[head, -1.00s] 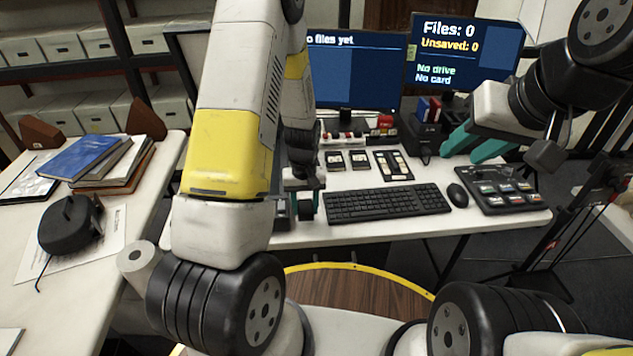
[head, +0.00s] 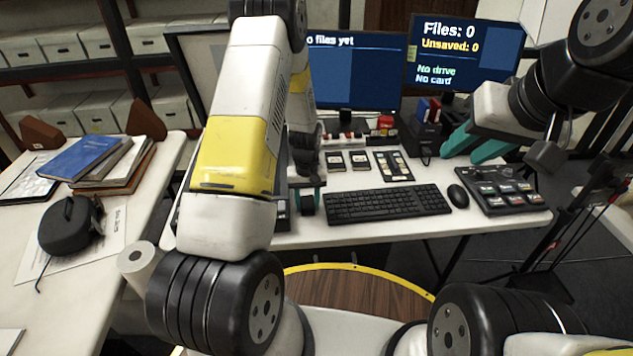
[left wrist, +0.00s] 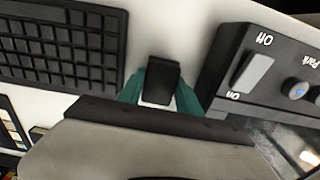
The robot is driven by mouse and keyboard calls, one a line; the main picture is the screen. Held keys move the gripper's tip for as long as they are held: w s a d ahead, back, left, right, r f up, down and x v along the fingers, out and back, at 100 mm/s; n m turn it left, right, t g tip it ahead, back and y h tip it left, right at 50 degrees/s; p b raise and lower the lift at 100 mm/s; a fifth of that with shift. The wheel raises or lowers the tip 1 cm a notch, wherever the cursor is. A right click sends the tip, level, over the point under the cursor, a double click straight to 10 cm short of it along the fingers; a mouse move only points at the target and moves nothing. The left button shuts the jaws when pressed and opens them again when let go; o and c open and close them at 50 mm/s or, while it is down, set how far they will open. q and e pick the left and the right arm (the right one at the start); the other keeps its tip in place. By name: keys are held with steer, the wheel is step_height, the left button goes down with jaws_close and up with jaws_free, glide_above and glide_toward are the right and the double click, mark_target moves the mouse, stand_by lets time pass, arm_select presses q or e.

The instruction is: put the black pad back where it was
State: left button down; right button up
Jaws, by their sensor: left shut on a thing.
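The black pad (left wrist: 160,80) is between the teal fingertips of my left gripper (left wrist: 161,88), which is shut on it. The pad is a small dark block, with a white patch showing at its near end in the left wrist view. In the head view the left gripper (head: 307,197) holds the pad (head: 306,204) just left of the keyboard, over the desk. I cannot tell whether the pad touches the desk. My right gripper (head: 474,147) is at the right, in front of the right monitor, with its teal fingers apart and nothing seen between them.
The keyboard (head: 387,203) lies close beside the held pad. A dark device with an On/Off switch (left wrist: 253,73) is on its other side. Monitors (head: 355,75) stand behind.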

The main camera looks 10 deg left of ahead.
arm_select(q)
steer(key=c, duration=0.8)
jaws_free()
steer(key=shift+f, duration=0.1)
step_height(320, 180, up, 12)
step_height(320, 180, up, 18)
steer(key=r+m+t+h, duration=0.1)
steer(key=t, duration=0.2)
glide_above(307, 201)
steer(key=s+d, duration=0.1)
steer(key=s, duration=0.7)
steer(key=s+r+m+t, duration=0.1)
steer(key=s+r, duration=0.2)
steer(key=s, duration=0.2)
steer(key=s+d+r+m+t, duration=0.1)
steer(key=s+r, duration=0.2)
steer(key=s, duration=0.3)
steer(key=s+r+t+h, duration=0.1)
steer(key=s+r, duration=0.2)
steer(key=s, duration=0.2)
steer(key=shift+s+d+r+m, duration=0.1)
steer(key=shift+s+d+m, duration=0.05)
steer(key=shift+m, duration=0.25)
